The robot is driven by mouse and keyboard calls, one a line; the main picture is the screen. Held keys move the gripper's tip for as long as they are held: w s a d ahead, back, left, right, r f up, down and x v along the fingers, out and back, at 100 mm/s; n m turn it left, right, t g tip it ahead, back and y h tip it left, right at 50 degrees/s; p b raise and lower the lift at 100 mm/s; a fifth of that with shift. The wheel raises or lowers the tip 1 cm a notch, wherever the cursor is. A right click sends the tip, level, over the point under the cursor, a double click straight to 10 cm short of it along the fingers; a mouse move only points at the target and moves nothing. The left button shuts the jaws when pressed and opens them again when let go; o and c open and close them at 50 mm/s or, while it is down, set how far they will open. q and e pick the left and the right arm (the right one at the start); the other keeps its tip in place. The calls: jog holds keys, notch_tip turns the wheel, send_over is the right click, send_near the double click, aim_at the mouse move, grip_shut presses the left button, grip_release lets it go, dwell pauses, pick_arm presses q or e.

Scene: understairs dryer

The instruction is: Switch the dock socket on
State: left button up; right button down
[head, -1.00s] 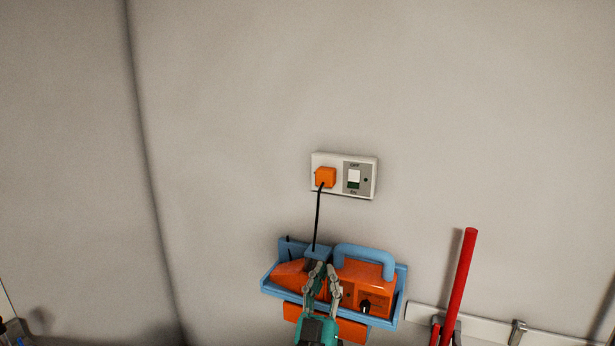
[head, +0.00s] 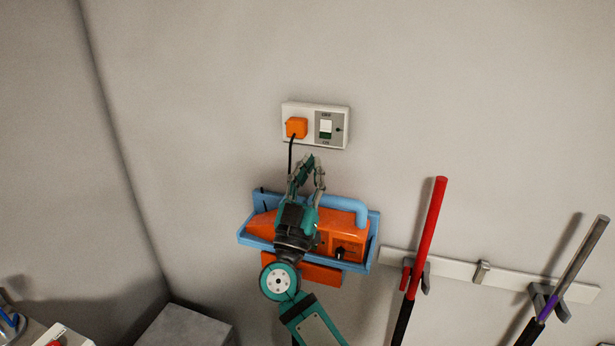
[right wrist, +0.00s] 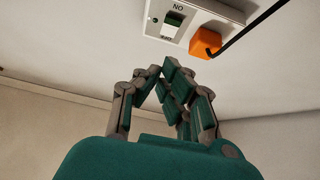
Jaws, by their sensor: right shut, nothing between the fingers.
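The dock socket (head: 289,112) is a white plate on the wall with an orange plug (head: 296,128) in its left half. Its right half is a grey panel with a rocker switch (head: 326,130), white above and green below, marked OFF at the top and ON at the bottom. A small dark green dot sits beside it. My right gripper (head: 308,159) is shut and empty, just below the plate and apart from it. The right wrist view shows the fingertips (right wrist: 163,68) together below the upside-down switch (right wrist: 173,20). My left gripper is not in view.
A blue wall dock (head: 247,240) with an orange appliance (head: 338,241) hangs below the socket, partly behind my right arm. A black cord runs down from the plug. A red-handled tool (head: 434,215) hangs on a rail (head: 455,274) at right. The wall above is clear.

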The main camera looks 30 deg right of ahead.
aim_at(327, 125)
jog(key=w+d, duration=0.1)
jog(key=d, duration=0.1)
jog(key=w+d+r+p, duration=0.1)
jog(key=w+d, duration=0.1)
jog(key=w+d+r, duration=0.1)
jog(key=w, duration=0.1)
jog(key=shift+d+r+p, duration=0.15)
jog(key=shift+d+p, duration=0.15)
jog(key=shift+d, duration=0.1)
jog(key=shift+w+d+f+t+h+b, duration=0.15)
jog(key=shift+f+b, duration=0.15)
jog(key=shift+b, duration=0.3)
jog(key=shift+d+f+t+h+b, duration=0.15)
jog(key=shift+f+b, duration=0.1)
jog(key=shift+b, duration=0.35)
jog(key=shift+w+r+p, duration=0.1)
jog(key=shift+r+p, duration=0.2)
jog(key=shift+r, duration=0.05)
jog(key=shift+a, duration=0.1)
